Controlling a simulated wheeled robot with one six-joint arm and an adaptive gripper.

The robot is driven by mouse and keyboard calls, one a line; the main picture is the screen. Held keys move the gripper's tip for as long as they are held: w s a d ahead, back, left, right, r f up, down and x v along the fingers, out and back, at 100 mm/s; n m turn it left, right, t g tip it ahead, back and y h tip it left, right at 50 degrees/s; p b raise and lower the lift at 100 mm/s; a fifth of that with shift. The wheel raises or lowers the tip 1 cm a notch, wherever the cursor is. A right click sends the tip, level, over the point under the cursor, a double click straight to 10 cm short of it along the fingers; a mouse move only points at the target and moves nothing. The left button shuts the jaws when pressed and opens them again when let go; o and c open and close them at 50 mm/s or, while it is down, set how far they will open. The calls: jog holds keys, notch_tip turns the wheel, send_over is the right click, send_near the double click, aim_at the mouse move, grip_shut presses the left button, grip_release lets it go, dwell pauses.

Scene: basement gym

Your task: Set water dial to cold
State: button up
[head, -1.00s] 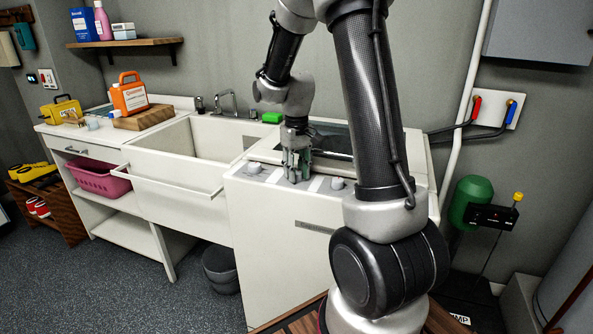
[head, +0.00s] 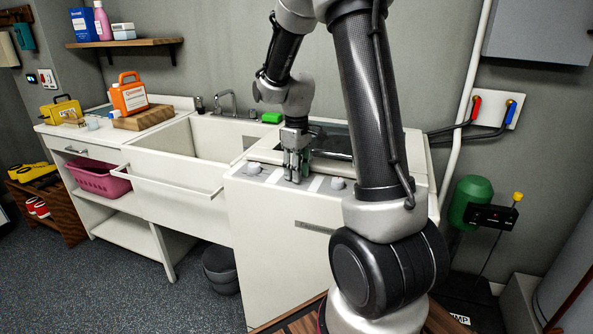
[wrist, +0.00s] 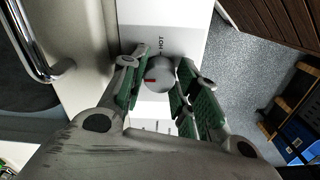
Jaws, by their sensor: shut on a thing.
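A white washing machine (head: 285,213) stands beside the sink, with a row of knobs along its top front panel. My gripper (head: 293,177) points down onto the middle of that panel. In the wrist view, my gripper (wrist: 158,88) has its green-padded fingers on either side of a round grey dial (wrist: 160,71), shut on it. A short red mark shows on the dial, on its lower left part. More print lies below the dial, partly hidden and unreadable.
Other knobs sit at the left (head: 253,168) and right (head: 338,183) of my gripper. A utility sink (head: 165,170) with a faucet (head: 228,100) is to the left. A green block (head: 272,118) lies behind. Red (head: 476,108) and blue (head: 511,110) valves are on the wall.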

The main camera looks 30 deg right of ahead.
jog(key=o, duration=1)
notch_tip(320, 180, up, 12)
dwell(0.5)
